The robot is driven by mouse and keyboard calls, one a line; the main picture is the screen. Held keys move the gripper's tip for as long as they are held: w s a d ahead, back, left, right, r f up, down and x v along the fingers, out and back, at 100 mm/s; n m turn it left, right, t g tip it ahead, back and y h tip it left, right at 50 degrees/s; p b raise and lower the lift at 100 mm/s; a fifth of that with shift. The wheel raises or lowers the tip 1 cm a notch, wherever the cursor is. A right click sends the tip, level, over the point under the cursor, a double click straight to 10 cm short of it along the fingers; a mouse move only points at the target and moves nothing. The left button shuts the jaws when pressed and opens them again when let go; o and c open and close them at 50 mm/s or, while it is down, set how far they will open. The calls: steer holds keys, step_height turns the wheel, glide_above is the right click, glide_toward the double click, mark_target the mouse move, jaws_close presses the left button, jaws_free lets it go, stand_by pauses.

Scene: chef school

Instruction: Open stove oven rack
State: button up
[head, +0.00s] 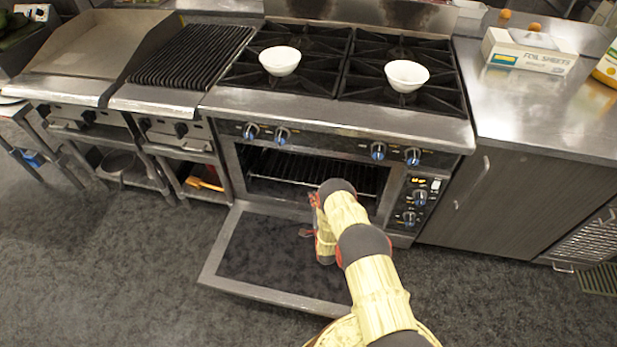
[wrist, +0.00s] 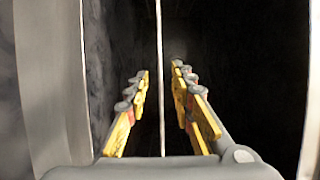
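The stove (head: 340,118) stands in the middle of the head view with its oven door (head: 230,283) folded down flat. The wire oven rack (head: 290,166) shows inside the dark oven cavity. My arm reaches over the door, low in front of the opening, and hides part of the oven. In the wrist view my gripper (wrist: 160,72) is open. A thin, light bar (wrist: 159,40) runs upright in the picture between its two yellow fingers, with dark gaps on both sides. I cannot tell whether this bar is part of the rack, nor its depth relative to the fingertips.
Two white bowls (head: 280,60) (head: 406,75) stand on the burners. Control knobs (head: 379,151) line the stove front and the panel right of the oven. A foil sheets box (head: 529,50) lies on the right counter. The floor (head: 110,260) left of the open door is clear.

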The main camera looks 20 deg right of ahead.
mark_target(311, 185)
steer(key=shift+w+d+f+b, duration=0.1)
steer(key=shift+w+d+b, duration=0.3)
steer(key=shift+w, duration=0.9)
steer(key=shift+w+d+r+b, duration=0.15)
steer(key=shift+w+b, duration=0.5)
steer(key=shift+w, duration=0.6)
steer(key=shift+w+d+f+b, duration=0.2)
steer(key=shift+w+b, duration=0.3)
steer(key=shift+w, duration=0.8)
steer(key=shift+c, duration=1.2)
jaws_close()
